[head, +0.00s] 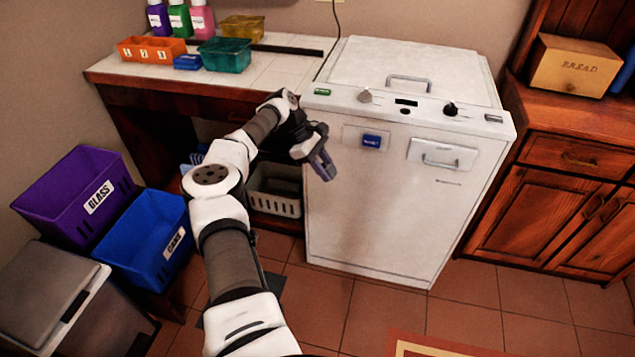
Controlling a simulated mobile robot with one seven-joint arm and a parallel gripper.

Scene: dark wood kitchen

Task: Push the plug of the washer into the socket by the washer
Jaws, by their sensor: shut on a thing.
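The white washer (385,215) stands on the tiled floor, right of the counter, with a lid handle on top and knobs along its front panel. A thin dark cord (334,42) rises from behind its top left corner along the wall and leaves the top of the picture. No plug or socket can be made out. My gripper (326,170) is in front of the upper left of the washer's front, fingers tilted downward. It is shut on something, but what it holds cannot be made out. Whether it touches the washer cannot be told.
The tiled counter (275,65) at left carries bottles, an orange numbered box (150,49) and teal (223,56) and yellow bins. A grey basket (274,190) sits beneath. Purple (70,190) and blue (148,240) bins stand at left. A wooden cabinet (560,190) is at right.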

